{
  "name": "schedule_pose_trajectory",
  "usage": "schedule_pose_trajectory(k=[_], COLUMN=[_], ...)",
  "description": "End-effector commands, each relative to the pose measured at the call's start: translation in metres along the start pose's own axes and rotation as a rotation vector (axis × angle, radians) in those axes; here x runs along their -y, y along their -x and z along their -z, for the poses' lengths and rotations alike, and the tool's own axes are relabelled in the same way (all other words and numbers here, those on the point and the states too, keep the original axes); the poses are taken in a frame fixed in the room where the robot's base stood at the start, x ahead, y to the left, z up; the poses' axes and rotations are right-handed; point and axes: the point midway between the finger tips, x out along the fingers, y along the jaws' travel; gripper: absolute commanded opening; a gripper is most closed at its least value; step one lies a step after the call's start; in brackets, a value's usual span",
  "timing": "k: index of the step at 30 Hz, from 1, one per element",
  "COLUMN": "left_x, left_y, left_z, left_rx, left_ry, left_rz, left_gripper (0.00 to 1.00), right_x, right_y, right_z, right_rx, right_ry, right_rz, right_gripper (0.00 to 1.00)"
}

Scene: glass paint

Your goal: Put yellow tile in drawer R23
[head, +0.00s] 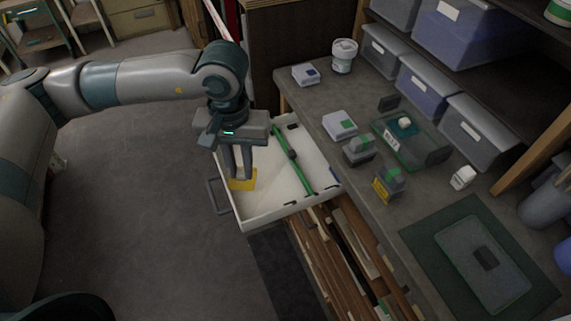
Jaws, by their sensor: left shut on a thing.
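A white drawer (284,208) is pulled out from under the workbench. My left gripper (239,177) points down into the near-left part of the drawer and is shut on the yellow tile (243,185). The tile lies low inside the drawer, close to the wall beside the handle (216,196). I cannot tell whether it touches the drawer floor. No label reading R23 can be made out on the drawer. My right gripper is not in view.
The grey bench (365,210) holds a green clear tray (420,150), small blocks, a white tub (343,57) and a dark green mat (440,235). Blue-grey bins (427,85) line the back. Flat boards stand below the bench.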

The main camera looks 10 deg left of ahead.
Motion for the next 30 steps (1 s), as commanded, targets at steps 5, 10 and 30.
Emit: schedule_pose_trajectory(k=[5,10,30], left_x=[-0.049,-0.095,-0.138], left_y=[-0.010,-0.016,-0.018], left_z=[-0.001,-0.006,-0.016], left_rx=[0.000,0.000,0.003], left_ry=[0.146,0.308,0.486], left_rz=[0.000,-0.002,-0.005], left_gripper=[0.00,0.00,0.00], right_x=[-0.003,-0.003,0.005], right_y=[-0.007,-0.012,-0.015], right_z=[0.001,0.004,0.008], right_rx=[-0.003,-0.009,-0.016], right_ry=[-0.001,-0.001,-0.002], right_rz=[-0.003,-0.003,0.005], right_gripper=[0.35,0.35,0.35])
